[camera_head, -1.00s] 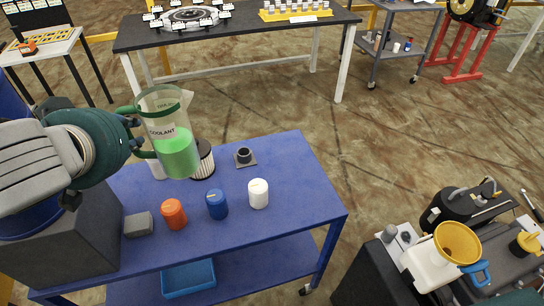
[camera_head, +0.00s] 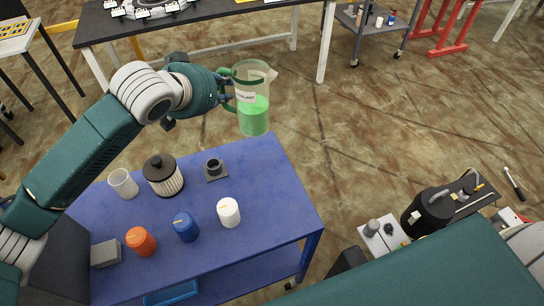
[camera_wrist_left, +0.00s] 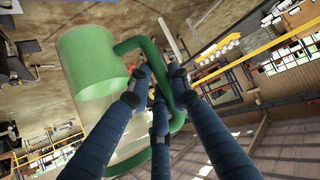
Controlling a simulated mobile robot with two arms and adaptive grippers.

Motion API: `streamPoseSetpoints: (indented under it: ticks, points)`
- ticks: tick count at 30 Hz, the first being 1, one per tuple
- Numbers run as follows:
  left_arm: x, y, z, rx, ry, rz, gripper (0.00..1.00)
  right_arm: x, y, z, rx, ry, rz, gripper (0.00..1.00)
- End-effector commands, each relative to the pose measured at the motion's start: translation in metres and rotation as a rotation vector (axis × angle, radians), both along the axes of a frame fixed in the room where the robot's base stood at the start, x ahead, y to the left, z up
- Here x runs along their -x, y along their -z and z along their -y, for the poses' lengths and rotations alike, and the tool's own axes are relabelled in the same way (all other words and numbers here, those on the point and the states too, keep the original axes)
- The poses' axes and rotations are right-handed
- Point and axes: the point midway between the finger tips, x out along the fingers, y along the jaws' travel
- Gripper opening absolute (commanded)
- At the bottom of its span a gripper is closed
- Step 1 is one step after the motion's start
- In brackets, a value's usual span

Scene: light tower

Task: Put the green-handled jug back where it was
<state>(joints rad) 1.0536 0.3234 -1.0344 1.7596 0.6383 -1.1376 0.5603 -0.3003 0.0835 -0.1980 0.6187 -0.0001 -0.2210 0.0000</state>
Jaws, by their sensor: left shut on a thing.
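The green-handled jug (camera_head: 254,118) is clear, holds green liquid and carries a label reading COOLANT. It is upright in the head view, in the air beyond the far edge of the blue trolley (camera_head: 262,165). My left gripper (camera_head: 224,90) is shut on its green handle, at the jug's left side. In the left wrist view the blue fingers (camera_wrist_left: 160,88) close around the handle and the jug (camera_wrist_left: 88,62) appears tilted by the camera's angle. The fingertips are partly hidden by the handle. My right gripper is not in view.
On the trolley stand a black-capped filter (camera_head: 163,176), a clear cup (camera_head: 123,183), a small dark holder (camera_head: 214,169), and orange (camera_head: 140,241), blue (camera_head: 185,227) and white (camera_head: 228,212) containers. A black-topped table (camera_head: 215,22) stands behind. A black canister (camera_head: 428,212) is at right.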

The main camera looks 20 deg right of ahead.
Motion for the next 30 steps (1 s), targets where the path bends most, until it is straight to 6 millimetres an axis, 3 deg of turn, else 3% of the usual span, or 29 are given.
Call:
streamPoseSetpoints:
  ticks: [4, 10, 24, 30]
  points:
    - [-0.003, 0.003, 0.023, 0.004, 0.043, 0.001, 0.00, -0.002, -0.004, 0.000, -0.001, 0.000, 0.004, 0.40]
    - [-0.004, 0.020, 0.030, 0.000, 0.060, -0.001, 0.00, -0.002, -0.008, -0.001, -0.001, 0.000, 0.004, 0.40]
    - [-0.004, 0.133, 0.030, 0.001, 0.059, -0.001, 0.00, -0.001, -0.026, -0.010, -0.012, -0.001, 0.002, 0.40]
    - [-0.004, 0.159, 0.030, 0.003, 0.060, 0.002, 0.00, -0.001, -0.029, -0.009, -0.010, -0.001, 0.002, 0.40]
